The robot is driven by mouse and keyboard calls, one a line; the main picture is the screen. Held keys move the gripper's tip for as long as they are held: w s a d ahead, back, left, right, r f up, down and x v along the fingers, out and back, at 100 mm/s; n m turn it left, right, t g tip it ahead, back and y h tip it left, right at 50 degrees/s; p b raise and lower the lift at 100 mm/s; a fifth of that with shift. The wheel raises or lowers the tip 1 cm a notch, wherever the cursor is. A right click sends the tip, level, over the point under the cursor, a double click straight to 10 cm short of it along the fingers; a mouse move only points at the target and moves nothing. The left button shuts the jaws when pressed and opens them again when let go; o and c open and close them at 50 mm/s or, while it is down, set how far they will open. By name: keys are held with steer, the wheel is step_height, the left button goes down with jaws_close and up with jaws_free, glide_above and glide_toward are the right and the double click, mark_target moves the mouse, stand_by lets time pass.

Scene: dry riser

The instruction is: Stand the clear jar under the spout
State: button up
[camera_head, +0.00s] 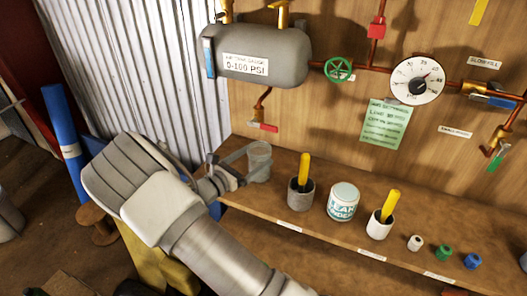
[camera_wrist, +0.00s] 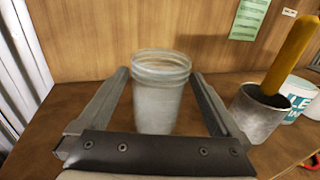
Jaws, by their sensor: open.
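The clear jar (camera_head: 260,164) stands upright on the wooden shelf at its left end, near the back wall. It also shows in the wrist view (camera_wrist: 160,103), between the two fingers of my gripper. My gripper (camera_head: 246,165) is open, with one finger on each side of the jar and a visible gap on both sides in the wrist view (camera_wrist: 160,76). A copper spout (camera_head: 262,101) with a red handle hangs from the wall under the grey tank, above the jar's area. A second copper spout (camera_head: 493,148) with a green handle is at the far right.
On the shelf (camera_head: 315,228), right of the jar, stand a grey cup (camera_head: 300,199) with a yellow-handled tool, a white leak-finder tub (camera_head: 342,201), a white cup (camera_head: 379,228) with a yellow handle, and small caps. The grey tank (camera_head: 258,55) and gauge (camera_head: 417,80) hang above.

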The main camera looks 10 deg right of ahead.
steer(key=v, duration=0.6)
steer(key=shift+s+a, duration=0.2)
steer(key=shift+a, duration=0.05)
